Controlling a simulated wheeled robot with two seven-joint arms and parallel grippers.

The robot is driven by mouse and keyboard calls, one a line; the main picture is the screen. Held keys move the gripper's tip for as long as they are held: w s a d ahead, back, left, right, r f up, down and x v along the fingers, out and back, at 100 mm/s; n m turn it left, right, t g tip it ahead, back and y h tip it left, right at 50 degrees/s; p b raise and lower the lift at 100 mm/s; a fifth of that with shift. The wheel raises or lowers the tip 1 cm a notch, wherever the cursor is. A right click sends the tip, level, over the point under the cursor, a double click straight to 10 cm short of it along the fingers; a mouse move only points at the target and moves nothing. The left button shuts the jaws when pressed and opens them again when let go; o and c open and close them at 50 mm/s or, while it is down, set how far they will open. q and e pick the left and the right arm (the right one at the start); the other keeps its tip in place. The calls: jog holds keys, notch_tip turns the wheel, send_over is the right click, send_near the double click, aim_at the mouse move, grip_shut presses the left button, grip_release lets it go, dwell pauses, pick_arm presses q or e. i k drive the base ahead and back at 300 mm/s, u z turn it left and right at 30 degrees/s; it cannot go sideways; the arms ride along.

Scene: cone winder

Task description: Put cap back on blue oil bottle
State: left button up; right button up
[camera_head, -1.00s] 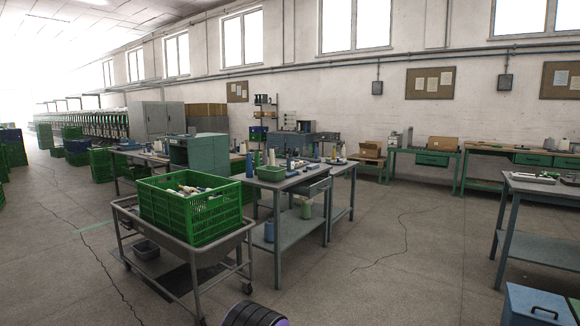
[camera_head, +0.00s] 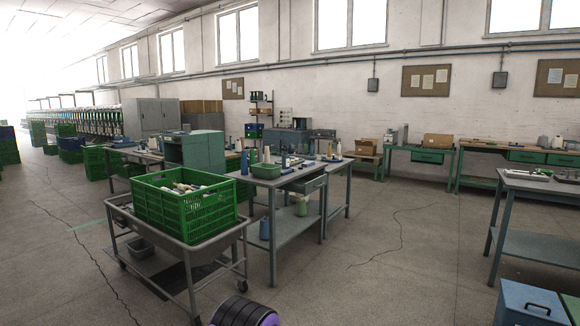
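Several small bottles and blue items stand on the grey workbench (camera_head: 276,184) in the middle of the view. One of them is a dark blue upright item (camera_head: 284,160) near the middle of the bench top. A blue container (camera_head: 264,228) stands on the bench's lower shelf. At this distance I cannot tell which of these is the blue oil bottle. I cannot make out its cap. Neither of my grippers is in view.
A grey cart (camera_head: 215,243) with a green crate (camera_head: 190,214) stands before the workbench on the left. Another table (camera_head: 540,186) stands at the right, with a blue box (camera_head: 532,303) in front. The floor (camera_head: 390,245) between them is open.

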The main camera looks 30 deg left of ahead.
aim_at(285, 157)
jog(key=u, duration=0.65)
jog(key=i, duration=1.4)
jog(key=u, duration=0.55)
jog(key=i, duration=1.85)
jog(key=z, duration=0.25)
jog(key=k, duration=0.65)
jog(key=z, duration=0.65)
jog(key=i, duration=1.6)
jog(key=u, duration=0.35)
